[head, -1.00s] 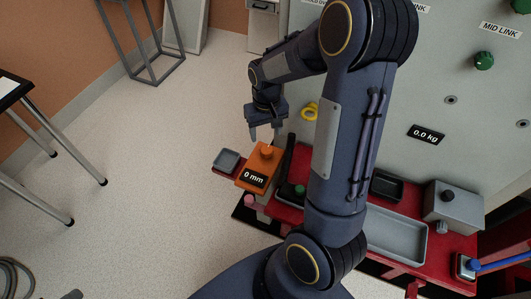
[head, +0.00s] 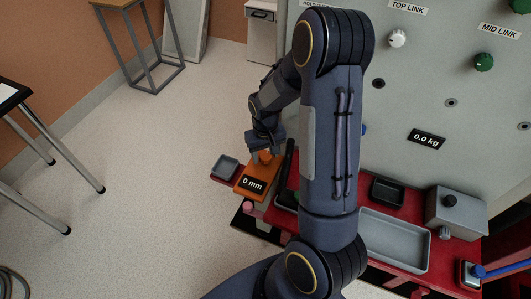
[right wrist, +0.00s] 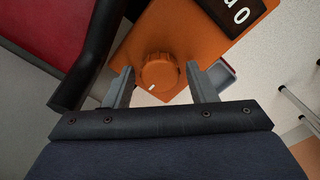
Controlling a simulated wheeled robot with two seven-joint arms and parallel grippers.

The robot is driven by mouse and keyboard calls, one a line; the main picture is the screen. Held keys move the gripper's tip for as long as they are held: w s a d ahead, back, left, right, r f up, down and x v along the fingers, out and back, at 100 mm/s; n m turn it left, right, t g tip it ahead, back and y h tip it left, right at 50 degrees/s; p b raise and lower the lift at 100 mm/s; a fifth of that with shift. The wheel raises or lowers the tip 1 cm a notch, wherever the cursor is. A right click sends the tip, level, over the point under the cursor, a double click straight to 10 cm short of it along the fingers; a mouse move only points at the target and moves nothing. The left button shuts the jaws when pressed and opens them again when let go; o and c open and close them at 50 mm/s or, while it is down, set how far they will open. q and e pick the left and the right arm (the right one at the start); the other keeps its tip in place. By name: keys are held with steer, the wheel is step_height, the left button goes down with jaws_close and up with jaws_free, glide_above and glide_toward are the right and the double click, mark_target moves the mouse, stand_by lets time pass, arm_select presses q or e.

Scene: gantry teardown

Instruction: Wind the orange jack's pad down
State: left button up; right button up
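The orange jack (head: 250,184) sits at the left end of the red bench, its display reading "0 mm". Its round ribbed orange knob (right wrist: 160,72) has a white mark on its rim. My right gripper (head: 265,157) is at the knob, and in the right wrist view its two fingers stand either side of the knob, with a visible gap on each side. It is open and holds nothing. The jack's pad cannot be made out. My left gripper is not in view.
A small grey tray (head: 227,166) lies left of the jack. A black upright bar (head: 287,163) stands close on its right. A larger grey tray (head: 394,239), a black bin (head: 387,191) and a grey box (head: 455,212) are farther right. The grey panel (head: 420,90) rises behind.

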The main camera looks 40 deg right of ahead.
steer(key=c, duration=0.8)
steer(key=shift+o, duration=0.2)
steer(key=m, duration=0.3)
steer(key=shift+r+m+p, duration=0.1)
steer(key=shift+m+p, duration=0.2)
steer(key=shift+m, duration=0.1)
steer(key=shift+m+p, duration=0.5)
steer(key=shift+m, duration=1.5)
steer(key=o, duration=1)
